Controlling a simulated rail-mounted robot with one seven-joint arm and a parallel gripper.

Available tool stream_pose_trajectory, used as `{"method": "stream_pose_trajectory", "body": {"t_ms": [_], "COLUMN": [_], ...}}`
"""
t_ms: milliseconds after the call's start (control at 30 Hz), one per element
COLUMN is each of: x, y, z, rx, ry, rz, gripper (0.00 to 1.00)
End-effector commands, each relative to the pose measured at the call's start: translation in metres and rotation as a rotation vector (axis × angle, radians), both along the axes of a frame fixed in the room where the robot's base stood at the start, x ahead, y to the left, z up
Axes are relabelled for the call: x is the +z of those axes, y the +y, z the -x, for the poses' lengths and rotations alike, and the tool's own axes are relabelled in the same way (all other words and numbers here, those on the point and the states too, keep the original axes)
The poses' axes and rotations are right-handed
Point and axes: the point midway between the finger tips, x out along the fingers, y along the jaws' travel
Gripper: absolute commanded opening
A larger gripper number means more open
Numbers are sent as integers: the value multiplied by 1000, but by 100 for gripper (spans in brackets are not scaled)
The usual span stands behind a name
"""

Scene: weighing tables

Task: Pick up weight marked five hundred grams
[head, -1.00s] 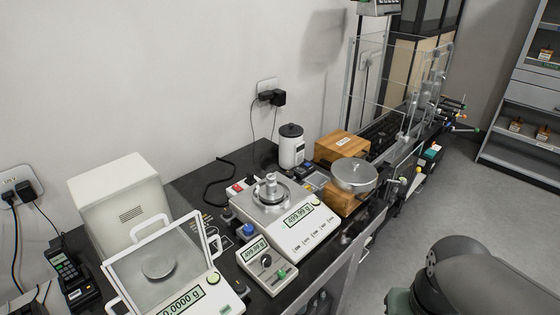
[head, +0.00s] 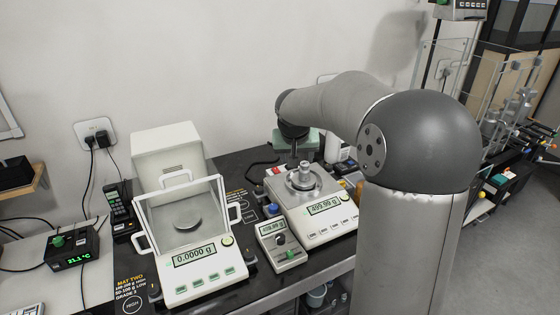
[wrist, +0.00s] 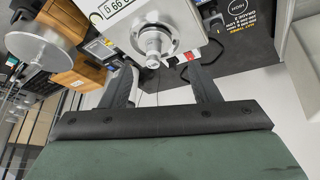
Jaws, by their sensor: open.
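A metal knobbed weight (head: 304,172) stands upright on the round pan of a white balance (head: 335,227), whose display reads about 499.99 g. No marking on the weight is legible. In the wrist view the weight (wrist: 153,42) shows ahead of my gripper (wrist: 159,68), roughly in line with the gap between its two fingers. The fingers are spread apart with nothing between them. In the head view my arm reaches over the bench from the right, and the green gripper body is above and behind the weight. The fingers do not show clearly there.
Left of it stands a white balance with an open glass cover (head: 182,215), reading 0.0000 g. A small display unit (head: 281,247) sits in front of the loaded balance. In the wrist view a wooden box (wrist: 82,66) and a round metal pan (wrist: 42,42) are at left.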

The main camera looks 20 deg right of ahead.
Motion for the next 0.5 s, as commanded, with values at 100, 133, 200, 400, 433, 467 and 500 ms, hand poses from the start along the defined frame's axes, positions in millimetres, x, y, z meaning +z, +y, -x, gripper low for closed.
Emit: {"method": "stream_pose_trajectory", "body": {"t_ms": [100,133,200,400,433,467,500], "x": [2,3,3,-23,-28,-34,-41], "y": [-33,-38,-46,-56,-57,-58,-60], "z": [-38,-44,-53,-72,-75,-78,-82], "rx": [-59,-69,-83,-88,-88,-88,-88], "ry": [-76,-90,-108,-115,-115,-114,-114], "rz": [-27,-32,-38,-43,-42,-44,-42], "gripper": [56,56,56,56,56,56,56]}}
